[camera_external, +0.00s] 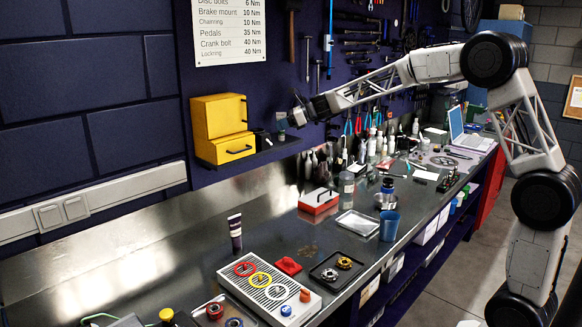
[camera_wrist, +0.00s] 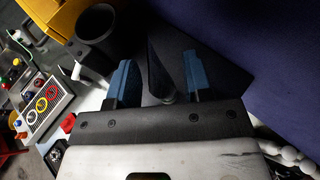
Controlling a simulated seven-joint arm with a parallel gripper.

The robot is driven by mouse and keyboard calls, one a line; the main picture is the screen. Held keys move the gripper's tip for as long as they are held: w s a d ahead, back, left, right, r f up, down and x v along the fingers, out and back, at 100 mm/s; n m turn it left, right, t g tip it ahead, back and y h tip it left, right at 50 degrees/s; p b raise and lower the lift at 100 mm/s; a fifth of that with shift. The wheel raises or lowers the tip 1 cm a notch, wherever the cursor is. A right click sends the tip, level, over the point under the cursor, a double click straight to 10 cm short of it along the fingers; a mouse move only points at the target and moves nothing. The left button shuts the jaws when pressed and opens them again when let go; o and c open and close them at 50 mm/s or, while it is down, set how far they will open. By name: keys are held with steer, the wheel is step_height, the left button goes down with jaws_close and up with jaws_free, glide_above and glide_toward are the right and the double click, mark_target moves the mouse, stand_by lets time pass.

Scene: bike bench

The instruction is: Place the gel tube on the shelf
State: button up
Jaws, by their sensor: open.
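My gripper (camera_external: 302,112) is up by the wall, just right of the dark wall shelf (camera_external: 262,153). In the wrist view its two blue fingers (camera_wrist: 159,84) are apart. A dark, narrow, tube-like object (camera_wrist: 157,72) with a rounded lower end shows between them; whether it is touched, and whether it is the gel tube, I cannot tell. The dark shelf surface (camera_wrist: 215,70) lies behind the fingers. In the external view a dark tube with a pale top (camera_external: 235,232) stands upright on the bench, far below my gripper.
A yellow two-part box (camera_external: 222,128) fills the shelf's left part. A black cup (camera_wrist: 97,24) stands beside it. Tools hang on the wall behind my arm. The bench below holds a tray with coloured rings (camera_external: 268,290), a red-and-white box (camera_external: 318,201) and a blue cup (camera_external: 389,226).

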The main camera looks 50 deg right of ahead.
steer(key=v, duration=1.2)
stand_by(0.7)
steer(key=s+a+f+n+g+h, duration=0.1)
steer(key=s+a+f+n+g, duration=0.2)
steer(key=s, duration=0.6)
steer(key=s+a+n+h, duration=0.1)
steer(key=s+a+n, duration=0.2)
steer(key=s+n, duration=0.45)
steer(key=s+a+f+n+g+h, duration=0.2)
steer(key=s+a, duration=0.1)
steer(key=s, duration=0.7)
steer(key=s+f+n+h, duration=0.2)
steer(key=s+f+n, duration=0.2)
steer(key=s, duration=0.5)
steer(key=s+f+n+g+h, duration=0.1)
steer(key=s+f+n+h, duration=0.1)
steer(key=s+n, duration=0.3)
steer(key=s+d+f+n+g+h, duration=0.1)
steer(key=s+f+n, duration=0.4)
steer(key=s, duration=0.8)
steer(key=shift+s+f+h, duration=0.35)
steer(key=shift+h, duration=0.05)
steer(key=shift+d, duration=0.1)
